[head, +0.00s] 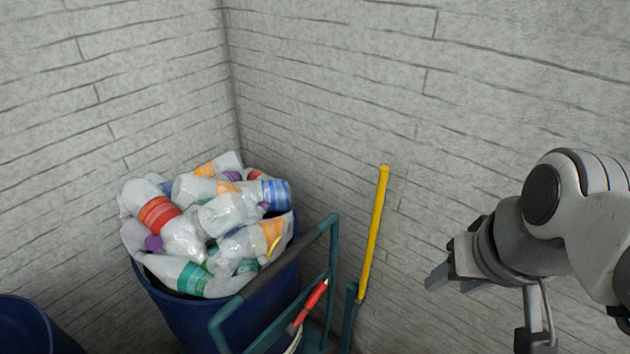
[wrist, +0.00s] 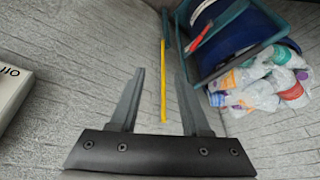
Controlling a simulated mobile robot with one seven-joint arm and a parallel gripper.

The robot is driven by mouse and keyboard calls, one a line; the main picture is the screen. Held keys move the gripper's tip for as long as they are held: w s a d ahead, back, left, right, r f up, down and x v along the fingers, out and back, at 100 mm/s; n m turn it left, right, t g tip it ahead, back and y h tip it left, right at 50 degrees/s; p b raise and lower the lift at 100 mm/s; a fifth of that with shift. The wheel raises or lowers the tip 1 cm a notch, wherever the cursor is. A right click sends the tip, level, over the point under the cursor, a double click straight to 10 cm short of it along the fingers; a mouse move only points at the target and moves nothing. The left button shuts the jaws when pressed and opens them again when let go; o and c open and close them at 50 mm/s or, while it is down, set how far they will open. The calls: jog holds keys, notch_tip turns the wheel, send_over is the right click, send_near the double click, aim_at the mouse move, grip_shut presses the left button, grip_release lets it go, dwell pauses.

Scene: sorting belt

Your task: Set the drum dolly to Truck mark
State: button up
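The drum dolly shows a teal tubular frame (head: 334,250) against a blue drum (head: 205,321) heaped with plastic bottles, near the wall corner. A yellow bar (head: 375,230) rises at the right of the frame, leaning slightly. My gripper (head: 452,280) is to the right of the yellow bar, apart from it, pointing left. In the wrist view my gripper (wrist: 160,82) is open and empty. There the yellow bar (wrist: 163,85) lies in line with the gap between the fingers, beyond the tips. The frame also shows in the wrist view (wrist: 246,57). I see no Truck mark.
A red-handled item (head: 312,300) is at the teal frame. Another blue drum (head: 30,325) stands at the lower left. Grey block walls (head: 320,80) meet in a corner behind the drum. The wall right of the yellow bar is bare.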

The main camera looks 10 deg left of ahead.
jog(key=shift+o, duration=1.2)
jog(key=a+f+n+g+y+b, duration=0.1)
jog(key=a+f+g+y+b, duration=0.2)
jog(key=f, duration=0.9)
jog(key=w+a+g+b, duration=0.1)
jog(key=a+b, duration=0.1)
jog(key=a, duration=0.1)
jog(key=shift+f+g+b, duration=0.15)
jog(key=shift+g+b, duration=0.15)
jog(key=shift+b, duration=0.1)
jog(key=w+a+f+g+y+b, duration=0.3)
jog(key=a+f+y+b, duration=0.25)
jog(key=f, duration=0.25)
jog(key=w+a+f+m+t+y+b, duration=0.25)
jog(key=w+f+t+y+b, duration=0.4)
jog(key=w+y+b, duration=0.55)
jog(key=w+a+r, duration=0.1)
jog(key=a, duration=0.7)
jog(key=w+a+r+h+p, duration=0.1)
jog(key=w+a, duration=0.1)
jog(key=a, duration=0.7)
jog(key=shift+w+r, duration=0.2)
jog(key=shift+r, duration=0.05)
jog(key=shift+n+g, duration=0.25)
grip_shut()
